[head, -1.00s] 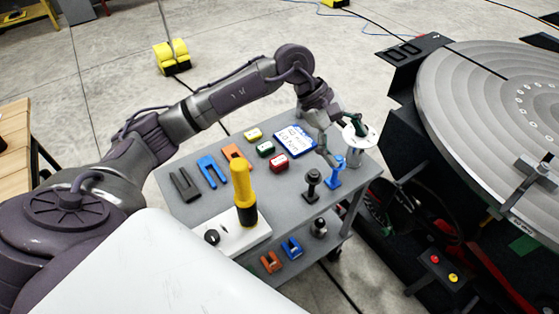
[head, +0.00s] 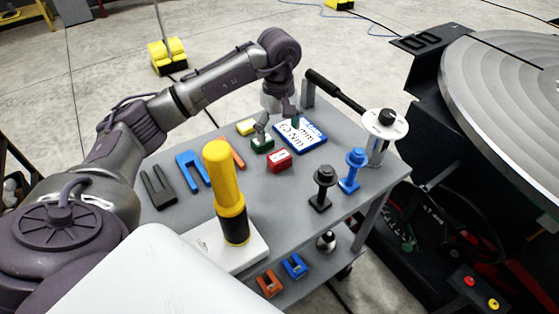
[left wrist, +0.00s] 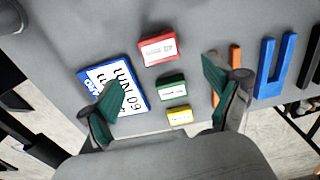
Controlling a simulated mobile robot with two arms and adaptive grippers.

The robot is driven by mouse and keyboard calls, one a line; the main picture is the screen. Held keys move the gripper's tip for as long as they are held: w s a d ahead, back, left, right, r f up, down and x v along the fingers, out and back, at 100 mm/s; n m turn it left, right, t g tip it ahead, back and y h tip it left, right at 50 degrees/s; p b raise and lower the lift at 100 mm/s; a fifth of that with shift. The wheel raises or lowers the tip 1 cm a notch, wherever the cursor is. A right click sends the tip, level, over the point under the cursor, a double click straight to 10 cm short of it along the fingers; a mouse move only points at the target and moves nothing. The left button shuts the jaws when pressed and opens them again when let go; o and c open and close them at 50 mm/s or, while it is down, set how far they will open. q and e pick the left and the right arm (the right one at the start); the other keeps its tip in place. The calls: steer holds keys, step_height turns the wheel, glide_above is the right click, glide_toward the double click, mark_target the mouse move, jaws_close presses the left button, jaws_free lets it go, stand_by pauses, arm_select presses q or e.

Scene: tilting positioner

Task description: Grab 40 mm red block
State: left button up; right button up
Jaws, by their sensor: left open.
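The red block (head: 279,161) with a white label lies on the grey cart top (head: 325,225), in front of the green block (head: 262,145). In the left wrist view the red block (left wrist: 158,50) is at upper centre, its label reading 40 upside down. My left gripper (head: 279,126) is open and empty above the cart, behind the red block in the head view. In the wrist view its fingers (left wrist: 158,80) are spread wide either side of the block column, with the red block a little beyond the fingertips. My right gripper is not in view.
A blue-edged label plate (head: 300,136) and a yellow block (head: 247,127) lie close to the red block. Black (head: 321,188) and blue (head: 352,170) posts stand to its right. A tall yellow-handled tool (head: 224,190) stands in front. Flat forks lie left.

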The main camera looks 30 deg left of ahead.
mark_target(280, 156)
arm_select(q)
step_height(280, 156, down, 5)
steer(key=shift+r, duration=0.1)
step_height(280, 156, down, 5)
steer(key=p, duration=0.2)
steer(key=shift+s+d+r+p, duration=0.1)
steer(key=shift+d+p, duration=0.05)
steer(key=shift+p, duration=0.15)
steer(key=shift+f, duration=0.25)
jaws_close()
steer(key=shift+r, duration=0.1)
